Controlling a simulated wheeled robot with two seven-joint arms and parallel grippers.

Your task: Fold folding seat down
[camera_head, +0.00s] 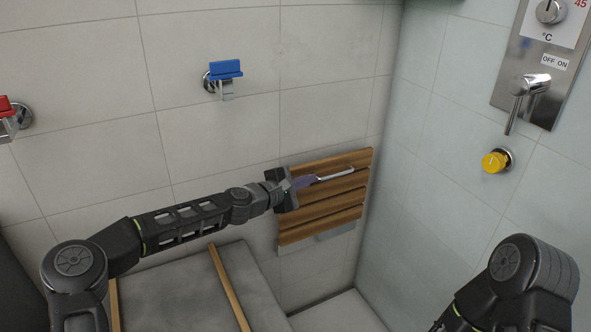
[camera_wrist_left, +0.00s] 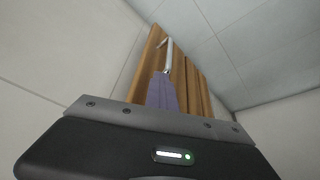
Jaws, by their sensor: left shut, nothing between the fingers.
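The folding seat (camera_head: 325,207) is a panel of brown wooden slats, standing upright against the tiled wall near the corner. A silver bar handle (camera_head: 337,174) runs across its upper part. My left gripper (camera_head: 313,180) is shut, with its purple fingers in front of the seat at the handle's left end. In the left wrist view, the fingers (camera_wrist_left: 164,78) point at the near end of the handle (camera_wrist_left: 169,52), with the slats (camera_wrist_left: 201,88) behind. I cannot tell whether they touch the bar. My right arm shows at the lower right; its gripper is out of view.
A blue-topped fixture (camera_head: 225,70) and a red-topped one (camera_head: 8,112) are on the left wall. A shower panel with a lever (camera_head: 524,92) and a yellow knob (camera_head: 495,161) are on the right wall. A grey block (camera_head: 170,292) stands below my left arm.

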